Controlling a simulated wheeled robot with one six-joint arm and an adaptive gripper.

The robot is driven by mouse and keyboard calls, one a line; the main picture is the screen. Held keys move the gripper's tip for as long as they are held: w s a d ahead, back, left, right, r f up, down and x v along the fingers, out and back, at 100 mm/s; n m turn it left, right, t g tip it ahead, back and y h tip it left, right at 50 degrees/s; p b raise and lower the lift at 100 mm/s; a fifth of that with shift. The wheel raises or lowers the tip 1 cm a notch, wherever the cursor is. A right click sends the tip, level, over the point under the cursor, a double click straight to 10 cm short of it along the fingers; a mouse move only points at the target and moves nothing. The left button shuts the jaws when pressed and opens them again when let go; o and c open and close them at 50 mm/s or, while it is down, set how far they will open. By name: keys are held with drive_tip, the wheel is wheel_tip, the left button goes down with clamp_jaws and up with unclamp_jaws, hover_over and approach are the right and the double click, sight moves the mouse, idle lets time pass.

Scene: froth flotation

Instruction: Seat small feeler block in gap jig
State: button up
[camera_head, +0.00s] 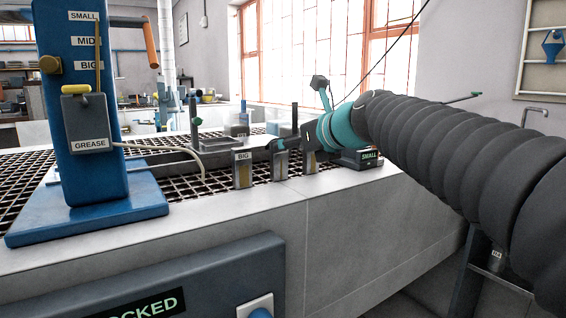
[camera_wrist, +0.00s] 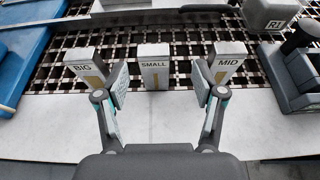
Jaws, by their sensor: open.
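The small feeler block (camera_wrist: 155,68), a pale block labelled SMALL, stands between two similar blocks in the wrist view. My gripper (camera_wrist: 160,82) is open, with one finger on each side of the small block. Whether either finger touches it, I cannot tell. The block labelled BIG (camera_wrist: 86,70) stands to the left and the one labelled MID (camera_wrist: 226,64) to the right, close outside the fingers. In the head view, a dark fixture with a green SMALL label (camera_head: 368,156) sits right of the blocks. I cannot tell for sure whether it is the gap jig.
A blue stand (camera_head: 88,190) marked SMALL, MID and BIG rises at the left, with a grey GREASE box (camera_head: 88,125) on it. Black grating (camera_head: 205,190) lies behind the pale ledge (camera_head: 230,220). A grey piece marked R1 (camera_wrist: 272,14) is at the wrist view's upper right.

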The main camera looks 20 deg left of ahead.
hover_over(279, 180)
drive_tip(key=w, duration=0.1)
drive_tip(key=shift+w+a+f, duration=0.1)
drive_tip(key=shift+a+f, duration=0.1)
drive_tip(key=shift+f, duration=0.65)
clamp_jaws()
drive_tip(key=shift+r, duration=0.1)
